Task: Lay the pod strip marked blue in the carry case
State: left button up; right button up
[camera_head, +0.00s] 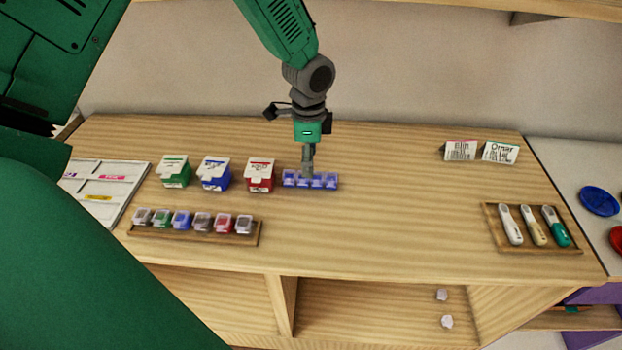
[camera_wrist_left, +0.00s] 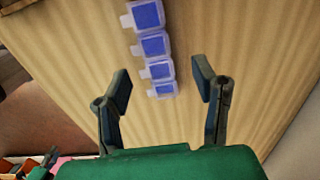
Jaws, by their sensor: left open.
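The blue pod strip (camera_head: 325,182), a row of translucent pods with blue lids, lies on the wooden table right of the red box. It also shows in the wrist view (camera_wrist_left: 152,45), running away from my gripper. My left gripper (camera_head: 308,172) points down at the strip. In the wrist view its fingers (camera_wrist_left: 162,85) are open, with the strip's near end between them in the picture and a gap on each side. Whether the fingertips reach down beside the pods I cannot tell. A pale compartmented tray (camera_head: 133,192) at the left may be the carry case. My right gripper is not in view.
Green (camera_head: 174,172), blue (camera_head: 214,175) and red (camera_head: 260,176) boxes stand left of the strip. A wooden rack (camera_head: 190,234) of small pods is in front. A tray (camera_head: 538,250) with three handled tools and two cards (camera_head: 460,151) are right. The middle right is clear.

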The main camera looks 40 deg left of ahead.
aim_at(310, 182)
pick_arm(q)
jog(key=shift+d+f+p, duration=0.15)
jog(key=shift+f+p, duration=0.2)
jog(key=shift+f, duration=2.4)
grip_shut()
